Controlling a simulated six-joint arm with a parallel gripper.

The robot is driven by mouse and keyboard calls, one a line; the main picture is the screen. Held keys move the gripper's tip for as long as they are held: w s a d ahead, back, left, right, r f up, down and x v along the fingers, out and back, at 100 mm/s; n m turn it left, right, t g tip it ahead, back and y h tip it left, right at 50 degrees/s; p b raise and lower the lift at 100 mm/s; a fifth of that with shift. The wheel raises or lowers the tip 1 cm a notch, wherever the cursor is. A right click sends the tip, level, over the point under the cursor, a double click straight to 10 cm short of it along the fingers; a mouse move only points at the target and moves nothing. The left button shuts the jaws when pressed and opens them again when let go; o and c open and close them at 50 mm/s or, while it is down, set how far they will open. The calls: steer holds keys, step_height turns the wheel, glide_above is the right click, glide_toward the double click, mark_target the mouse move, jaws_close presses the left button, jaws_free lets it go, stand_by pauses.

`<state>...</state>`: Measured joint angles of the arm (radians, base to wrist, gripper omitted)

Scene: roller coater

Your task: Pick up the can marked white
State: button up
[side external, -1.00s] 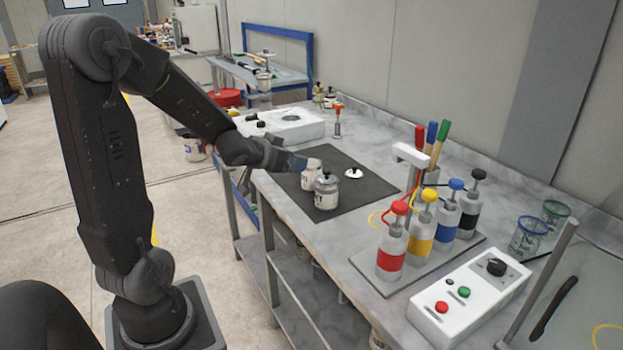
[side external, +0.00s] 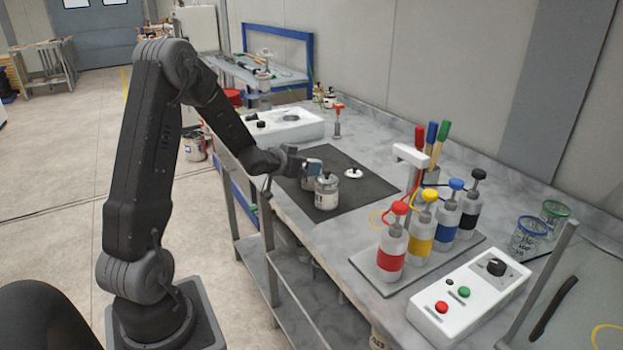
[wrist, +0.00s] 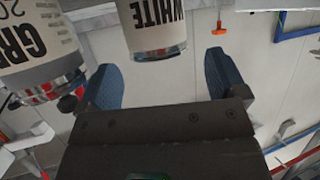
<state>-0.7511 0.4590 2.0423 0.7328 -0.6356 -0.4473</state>
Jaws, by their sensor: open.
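The can marked WHITE (wrist: 152,22) shows in the wrist view, upside down and cut off by the top edge. It lies ahead of my gripper (wrist: 164,75), roughly in line with the gap but nearer the left finger. The blue fingers are apart, with nothing held between them. A can marked GREY (wrist: 40,45) is to its left. In the side view my gripper (side external: 306,168) is at the cans and covers most of the rear one. The front can (side external: 327,192) stands upright on the dark mat; side-view labels are too small to read.
The dark mat (side external: 370,190) also holds a white lid-like disc (side external: 353,173). Coloured pump bottles (side external: 392,248) and a white control box (side external: 470,293) stand at the right. A white device (side external: 290,126) stands behind. The mat's right part is clear.

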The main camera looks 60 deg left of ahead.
steer(key=x, duration=0.4)
steer(key=shift+w+f, duration=0.2)
steer(key=shift+f, duration=0.1)
steer(key=c, duration=1.1)
steer(key=shift+r, duration=0.15)
